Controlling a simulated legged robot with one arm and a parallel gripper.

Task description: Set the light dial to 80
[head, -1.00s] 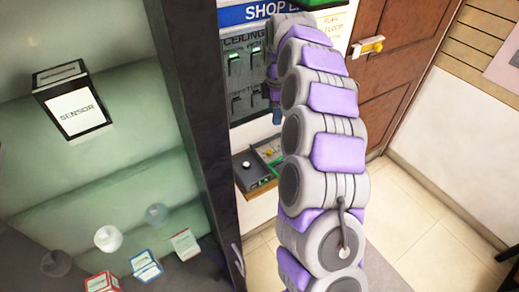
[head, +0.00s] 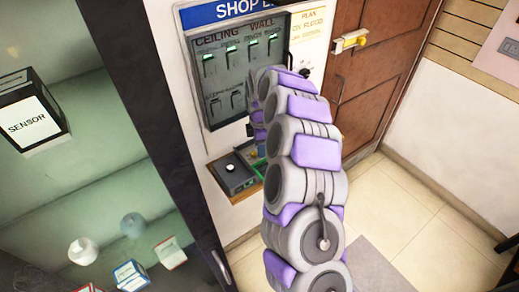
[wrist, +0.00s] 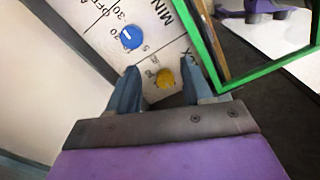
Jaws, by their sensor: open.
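In the wrist view my gripper (wrist: 160,67) is open, its two blue-grey fingers on either side of a yellow knob (wrist: 165,78). I cannot tell whether they touch it. A blue dial (wrist: 131,38) with a white mark sits on the same pale panel (wrist: 108,12), just beyond the left fingertip. Numbers such as 5 and 30, and the words MIN and OFF, are printed around there. Which knob is the light dial is not readable. In the head view the gripper is mostly hidden behind my purple-and-grey arm, near a small wall shelf (head: 231,196).
A green frame (wrist: 265,76) lies close to the right finger. In the head view a switch board (head: 232,75) hangs above the shelf, a dark post (head: 150,130) stands left, and a brown door (head: 375,85) is right. A grey box (head: 233,174) sits on the shelf.

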